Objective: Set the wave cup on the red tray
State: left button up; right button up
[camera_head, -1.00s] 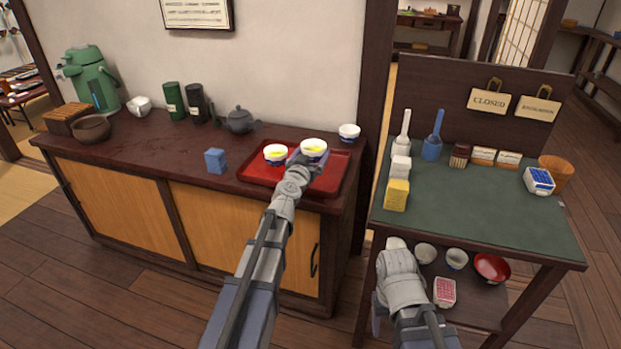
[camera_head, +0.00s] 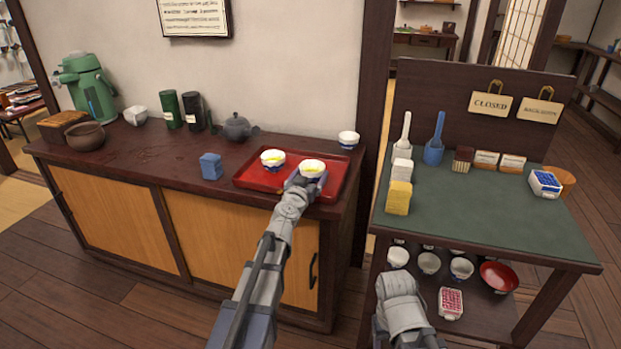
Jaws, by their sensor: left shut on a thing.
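The red tray (camera_head: 245,183) lies on the dark counter top at its right part. My left gripper (camera_head: 308,181) is shut on a white and blue cup with yellowish contents, which I take as the wave cup (camera_head: 313,168); its pattern is too small to read. This cup is over the front right part of the tray; I cannot tell whether it touches it. A similar cup (camera_head: 272,159) stands on the tray to its left. My right arm's wrist shows at the bottom, in front of the green-topped table; its fingers are not clear.
Another white and blue cup (camera_head: 348,139) stands on the counter beyond the tray's back right corner. The green-topped table (camera_head: 480,215) stands to the right.

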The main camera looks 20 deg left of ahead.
pick_arm(q)
jog(key=shift+f, duration=0.1)
jog(key=shift+f, duration=0.1)
jog(key=o, duration=1.2)
jog(key=shift+c, duration=0.2)
jog(key=shift+r, duration=0.35)
jog(key=s, duration=1.2)
jog(key=shift+r, duration=0.15)
jog(key=shift+a, duration=0.1)
